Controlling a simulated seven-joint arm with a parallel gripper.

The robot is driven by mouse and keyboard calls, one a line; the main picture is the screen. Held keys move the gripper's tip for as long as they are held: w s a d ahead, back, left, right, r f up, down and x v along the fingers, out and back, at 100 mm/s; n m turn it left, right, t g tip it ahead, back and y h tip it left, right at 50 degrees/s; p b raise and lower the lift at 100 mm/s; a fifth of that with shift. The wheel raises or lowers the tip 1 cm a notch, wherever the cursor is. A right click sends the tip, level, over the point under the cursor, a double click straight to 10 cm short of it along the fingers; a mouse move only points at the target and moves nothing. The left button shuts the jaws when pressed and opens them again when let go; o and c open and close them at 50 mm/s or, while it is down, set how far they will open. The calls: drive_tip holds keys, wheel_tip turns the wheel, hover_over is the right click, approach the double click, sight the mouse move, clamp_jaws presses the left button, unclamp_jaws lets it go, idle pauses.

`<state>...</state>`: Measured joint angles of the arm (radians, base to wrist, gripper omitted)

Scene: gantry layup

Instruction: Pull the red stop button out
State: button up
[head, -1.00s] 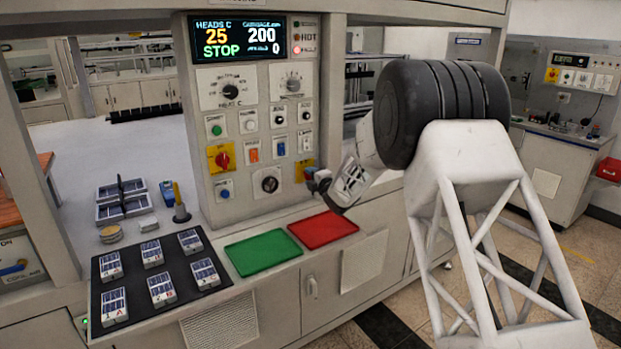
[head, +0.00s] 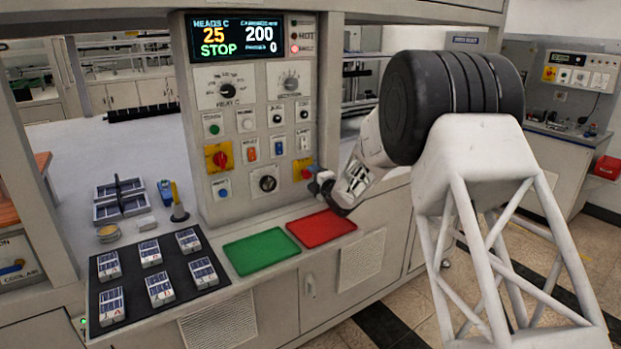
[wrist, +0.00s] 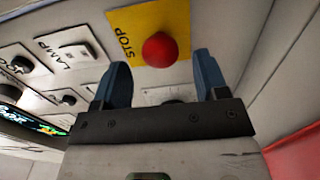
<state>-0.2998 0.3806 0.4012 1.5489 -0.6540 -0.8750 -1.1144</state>
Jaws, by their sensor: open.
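The red stop button (wrist: 166,49) is a round knob on a yellow plate marked STOP (wrist: 126,22). In the head view the button (head: 306,173) sits at the lower right of the control panel. My gripper (wrist: 161,63) is open, with one blue finger to each side of the button in the wrist view. The button shows between and just past the fingertips, and I see no contact. In the head view my gripper (head: 318,186) is just right of and below the button. How far the button stands out is hard to tell.
The LAMP switch (wrist: 76,52) and other controls lie left of the stop plate. A red and yellow rotary switch (head: 219,158) is on the panel's left side. A red tray (head: 321,228) and green tray (head: 261,251) lie on the ledge below. A panel wall stands close on the right.

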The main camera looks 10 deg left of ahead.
drive_tip(key=shift+v, duration=2.6)
drive_tip(key=shift+d+r, duration=0.1)
drive_tip(key=s+d+r+m+g+h, duration=0.1)
drive_tip(key=s+d+r+m+h, duration=0.6)
drive_tip(key=s+d, duration=0.5)
drive_tip(key=s+d+r+m+g+h, duration=0.1)
drive_tip(key=s+d+r+m+h, duration=0.4)
drive_tip(key=s+d+m, duration=0.6)
drive_tip(key=s+d+f+m+g, duration=0.1)
drive_tip(key=s+d+m+g, duration=0.1)
drive_tip(key=s, duration=1.1)
drive_tip(key=s+d+f+m+g, duration=0.1)
drive_tip(key=s+d+m+g, duration=0.2)
drive_tip(key=s, duration=1.1)
drive_tip(key=s+d+f+m+g, duration=0.1)
drive_tip(key=s+d+m+g, duration=0.2)
drive_tip(key=s+d, duration=0.4)
drive_tip(key=s+m, duration=0.1)
drive_tip(key=s, duration=0.5)
drive_tip(key=shift+s+h, duration=0.4)
